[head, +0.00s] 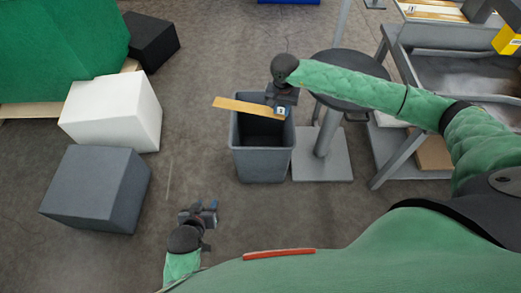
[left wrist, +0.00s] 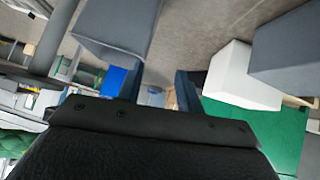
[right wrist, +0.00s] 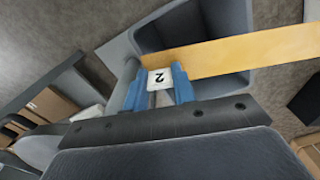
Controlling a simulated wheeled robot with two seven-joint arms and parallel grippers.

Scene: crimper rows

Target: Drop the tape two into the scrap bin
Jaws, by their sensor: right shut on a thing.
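The tape two is a long flat yellow-tan strip (head: 238,105) with a white label marked 2 at one end. It also shows in the right wrist view (right wrist: 255,52), with its label between the blue fingertips. My right gripper (head: 281,108) is shut on the labelled end and holds the strip above the scrap bin. The scrap bin (head: 262,165) is a grey open-topped bin, and the strip crosses over its opening, its free end reaching past the left rim. My left gripper (head: 198,213) is at the lower left of the head view, its fingers apart and empty.
A round dark table (head: 345,78) on a grey post stands right of the bin. A grey workbench (head: 385,150) is further right. A white block (head: 112,110) and a grey block (head: 95,190) stand at the left. The floor between them and the bin is clear.

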